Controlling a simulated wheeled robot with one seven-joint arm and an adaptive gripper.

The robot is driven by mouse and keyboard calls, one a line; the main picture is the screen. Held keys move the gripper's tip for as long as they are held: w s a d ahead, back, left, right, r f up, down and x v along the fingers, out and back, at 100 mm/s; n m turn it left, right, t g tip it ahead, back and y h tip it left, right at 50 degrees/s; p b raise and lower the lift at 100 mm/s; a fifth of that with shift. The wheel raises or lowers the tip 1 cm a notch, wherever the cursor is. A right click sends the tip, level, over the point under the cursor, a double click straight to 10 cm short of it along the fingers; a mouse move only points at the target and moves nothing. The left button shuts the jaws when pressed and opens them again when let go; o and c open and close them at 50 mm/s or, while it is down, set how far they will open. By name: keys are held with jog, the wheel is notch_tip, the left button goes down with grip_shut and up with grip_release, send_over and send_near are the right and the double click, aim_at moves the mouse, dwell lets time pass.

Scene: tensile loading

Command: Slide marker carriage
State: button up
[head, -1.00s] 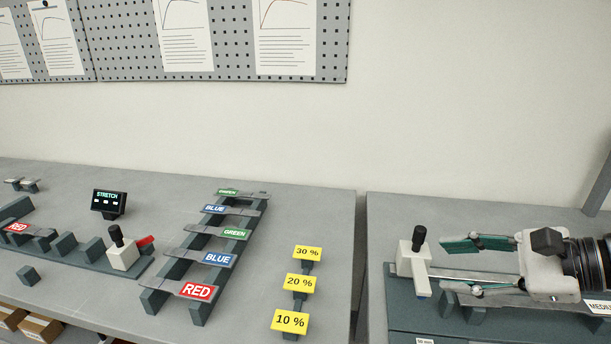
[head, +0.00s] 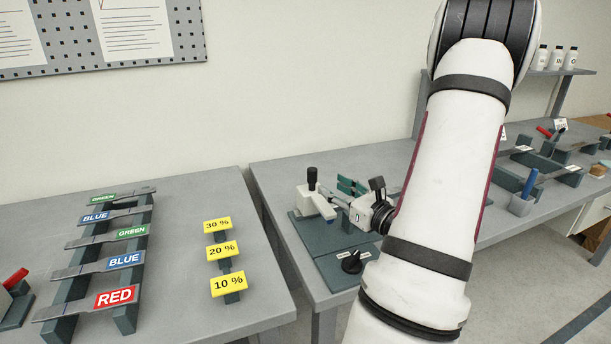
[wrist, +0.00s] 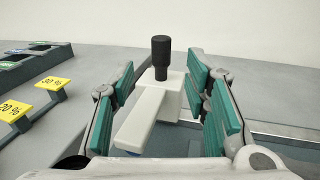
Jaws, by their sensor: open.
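The marker carriage is a white block with an upright black knob and a pointer arm (head: 318,202). It sits on a dark base (head: 330,238) on the right bench, and also shows in the middle of the wrist view (wrist: 150,115). My gripper (head: 352,187) is open, with green finger pads. In the wrist view my gripper (wrist: 161,82) has one finger on each side of the carriage, with gaps visible between pads and block. My forearm hides the bench right of the gripper.
A black dial (head: 352,262) stands on the dark base's front part. Yellow percent signs (head: 222,252) and a rack of labelled strips (head: 105,262) are on the left bench. A gap separates the benches. Bottles stand on a shelf (head: 556,72) at the back right.

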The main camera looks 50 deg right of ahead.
aim_at(315, 175)
jog(key=x, duration=1)
jog(key=shift+s, duration=0.1)
grip_shut()
